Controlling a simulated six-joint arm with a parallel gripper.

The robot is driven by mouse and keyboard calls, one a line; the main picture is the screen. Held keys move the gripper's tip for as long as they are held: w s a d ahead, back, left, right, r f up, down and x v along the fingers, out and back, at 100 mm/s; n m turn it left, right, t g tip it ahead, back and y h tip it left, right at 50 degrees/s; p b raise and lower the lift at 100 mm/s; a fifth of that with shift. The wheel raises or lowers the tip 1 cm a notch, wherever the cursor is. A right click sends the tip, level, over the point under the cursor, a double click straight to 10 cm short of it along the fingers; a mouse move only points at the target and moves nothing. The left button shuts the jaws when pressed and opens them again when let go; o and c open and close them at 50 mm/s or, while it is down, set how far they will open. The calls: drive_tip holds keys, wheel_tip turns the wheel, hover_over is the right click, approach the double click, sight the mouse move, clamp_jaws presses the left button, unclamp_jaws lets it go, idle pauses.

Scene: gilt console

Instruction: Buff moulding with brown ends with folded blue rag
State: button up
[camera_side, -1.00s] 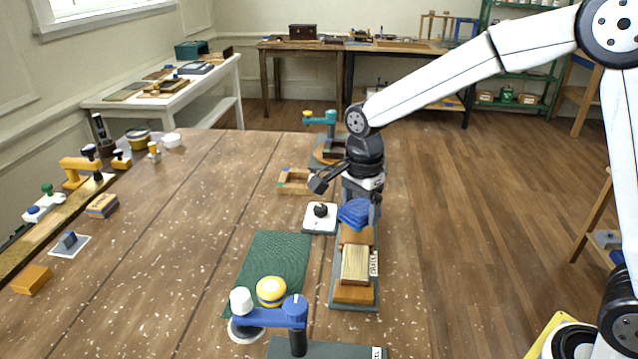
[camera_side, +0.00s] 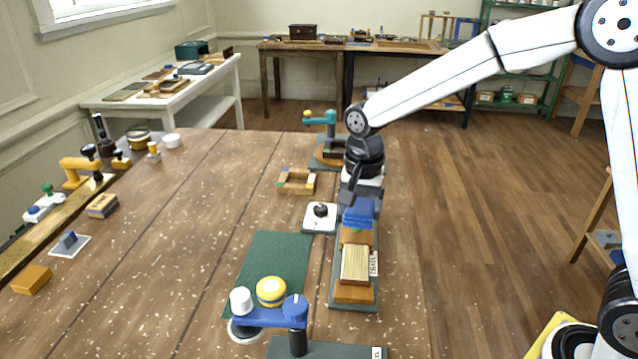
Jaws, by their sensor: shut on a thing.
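The folded blue rag (camera_side: 358,213) is in my gripper (camera_side: 360,200), which is shut on it and points down. The rag is just above or against the far end of the moulding (camera_side: 355,264); I cannot tell if it touches. The moulding has a pale ribbed middle and brown ends, and it lies lengthwise on a grey-green base board (camera_side: 340,303) with a white label on its right side. The fingertips are partly hidden by the rag and the wrist.
A white plate with a black knob (camera_side: 320,216) stands just left of the gripper. A green mat (camera_side: 270,262) lies left of the board. A blue clamp (camera_side: 270,316) and a yellow round pot (camera_side: 271,291) are in front. The table's middle left is clear.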

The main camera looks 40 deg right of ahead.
drive_tip(key=n, duration=0.9)
drive_tip(key=shift+n, duration=0.3)
drive_tip(key=n, duration=0.9)
drive_tip(key=shift+n, duration=0.3)
drive_tip(key=n, duration=0.9)
drive_tip(key=shift+n, duration=0.3)
drive_tip(key=n, duration=0.9)
